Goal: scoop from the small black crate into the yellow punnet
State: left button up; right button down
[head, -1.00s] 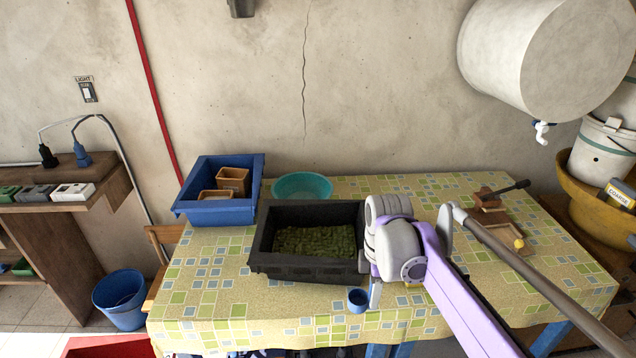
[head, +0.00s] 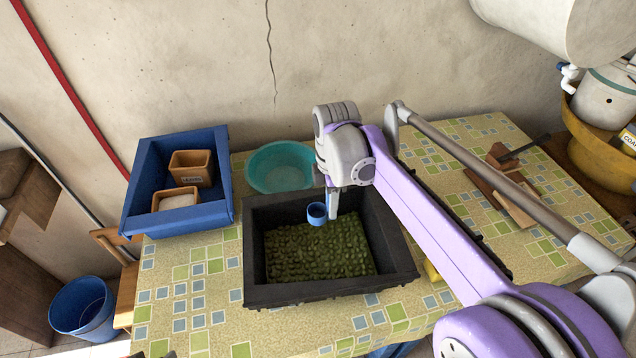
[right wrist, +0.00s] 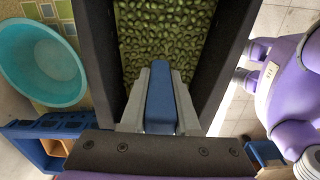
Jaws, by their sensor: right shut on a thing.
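The small black crate (head: 258,296) stands on the table, with a bed of small green pieces in it. My right gripper (head: 333,204) is shut on the handle of a blue scoop (head: 317,214), and the scoop's cup is over the far part of the crate. I cannot tell whether the cup touches the green pieces. The right wrist view shows the blue handle (right wrist: 160,98) between the two fingers, above the green contents. A small part of a yellow thing, perhaps the yellow punnet (head: 432,272), shows right of the crate; my right arm hides the rest.
A blue crate (head: 134,214) with brown boxes stands left, and a teal bowl (head: 262,180) is behind the black crate. Wooden pieces (head: 497,158) lie at the back right. The table's front left is clear. A blue bucket (head: 82,306) stands on the floor.

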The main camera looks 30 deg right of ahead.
jog(key=shift+f, duration=0.1)
jog(key=shift+s+f+b, duration=0.4)
jog(key=shift+f+b, duration=0.05)
jog(key=shift+f, duration=0.2)
jog(key=shift+w+f+b, duration=0.1)
jog(key=shift+f+b, duration=0.7)
jog(key=shift+f, duration=0.75)
pick_arm(q)
jog(key=s+f, duration=0.2)
jog(key=f, duration=0.1)
jog(key=shift+f, duration=0.3)
jog(key=shift+w, duration=0.1)
pick_arm(e)
jog(key=shift+w, duration=0.1)
jog(key=shift+f, duration=0.1)
